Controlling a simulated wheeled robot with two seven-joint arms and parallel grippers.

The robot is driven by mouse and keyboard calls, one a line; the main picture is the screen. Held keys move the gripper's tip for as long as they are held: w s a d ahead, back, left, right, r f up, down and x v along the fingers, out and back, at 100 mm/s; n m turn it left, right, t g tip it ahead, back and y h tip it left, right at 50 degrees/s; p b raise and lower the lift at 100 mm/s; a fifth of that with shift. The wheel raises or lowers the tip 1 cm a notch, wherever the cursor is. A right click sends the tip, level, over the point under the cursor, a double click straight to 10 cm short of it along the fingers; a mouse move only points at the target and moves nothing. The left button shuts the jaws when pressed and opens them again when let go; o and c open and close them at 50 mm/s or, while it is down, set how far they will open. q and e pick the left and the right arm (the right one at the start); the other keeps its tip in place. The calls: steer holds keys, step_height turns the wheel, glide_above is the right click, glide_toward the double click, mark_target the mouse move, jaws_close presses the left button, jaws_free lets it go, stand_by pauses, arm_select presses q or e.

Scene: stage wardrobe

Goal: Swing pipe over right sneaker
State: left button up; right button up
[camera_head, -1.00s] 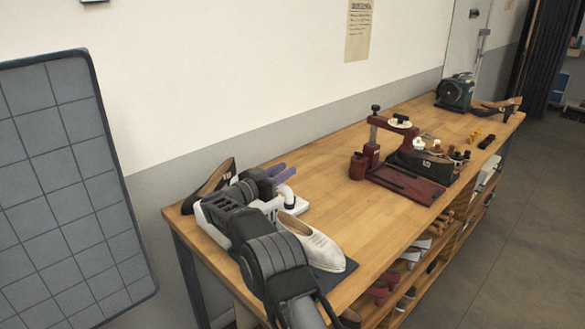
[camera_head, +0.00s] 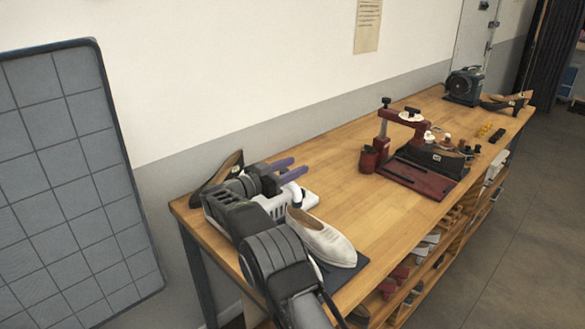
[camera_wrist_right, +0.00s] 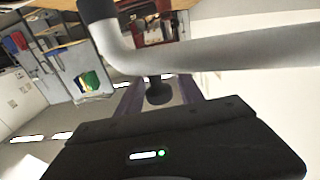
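The pale grey bent pipe (camera_head: 295,194) stands in a white unit (camera_head: 308,199) at the near end of the bench. The pipe also crosses the right wrist view (camera_wrist_right: 210,52), close to the camera. A white shoe (camera_head: 325,243) lies beside it on a dark mat (camera_head: 345,273). My right gripper (camera_head: 296,167) has two purple fingers apart, reaching past the pipe toward the wall side. In the right wrist view a black knob (camera_wrist_right: 158,93) shows between the fingers with gaps at its sides. I cannot tell whether anything touches the pipe. My left gripper is out of view.
A brown shoe (camera_head: 222,177) leans behind my right arm. Bare wood (camera_head: 345,205) lies between the white shoe and the press.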

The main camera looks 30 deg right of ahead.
mark_target(281, 172)
steer(key=a, duration=0.2)
steer(key=a+b, duration=0.1)
steer(key=a, duration=0.2)
steer(key=s+a+b, duration=0.1)
steer(key=a, duration=0.1)
steer(key=shift+a, duration=0.35)
stand_by(0.4)
